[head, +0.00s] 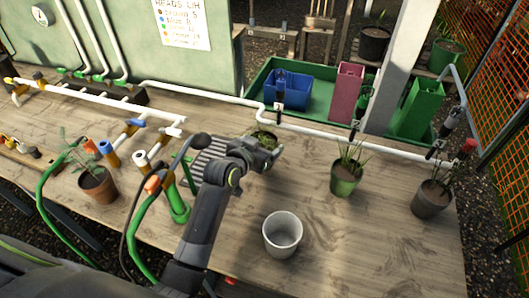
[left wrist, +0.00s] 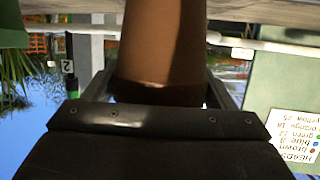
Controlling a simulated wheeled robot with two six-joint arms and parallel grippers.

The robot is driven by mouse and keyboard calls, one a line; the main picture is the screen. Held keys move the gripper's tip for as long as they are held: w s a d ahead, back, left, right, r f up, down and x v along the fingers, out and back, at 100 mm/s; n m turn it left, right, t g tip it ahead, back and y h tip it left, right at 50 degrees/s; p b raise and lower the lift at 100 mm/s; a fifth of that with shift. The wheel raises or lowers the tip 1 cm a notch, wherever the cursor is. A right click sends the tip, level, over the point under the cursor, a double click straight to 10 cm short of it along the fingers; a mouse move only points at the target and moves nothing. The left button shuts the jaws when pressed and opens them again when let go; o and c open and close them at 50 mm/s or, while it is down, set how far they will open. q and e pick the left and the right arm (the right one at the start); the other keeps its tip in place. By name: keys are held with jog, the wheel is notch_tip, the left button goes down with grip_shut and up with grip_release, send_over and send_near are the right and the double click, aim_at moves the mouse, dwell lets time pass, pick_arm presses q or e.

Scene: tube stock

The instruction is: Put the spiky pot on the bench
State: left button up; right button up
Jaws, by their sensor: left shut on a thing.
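My left gripper (head: 268,152) is above the middle of the wooden bench (head: 330,240), shut on a pot. In the left wrist view this held pot (left wrist: 162,45) is plain brown and fills the space between the fingers. In the head view only a bit of its green plant top (head: 262,138) shows past the gripper; whether it is spiky cannot be told. A green pot with spiky, grass-like leaves (head: 345,178) stands upright on the bench to the gripper's right. A dark grey pot with thin upright leaves (head: 432,198) stands at the right end. My right gripper is not in view.
An empty white pot (head: 282,235) stands at the front. A terracotta pot (head: 98,187) with a plant, valves and hoses crowd the left. A white pipe (head: 350,140) runs along the back, before a green tray (head: 320,108). Bench right of the white pot is clear.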

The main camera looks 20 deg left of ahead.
pick_arm(q)
jog(key=shift+f, duration=1.65)
jog(key=shift+f, duration=0.1)
jog(key=o, duration=1.1)
jog(key=shift+s, duration=0.1)
jog(key=shift+o, duration=0.2)
jog(key=b+v, duration=0.1)
jog(key=v, duration=1.1)
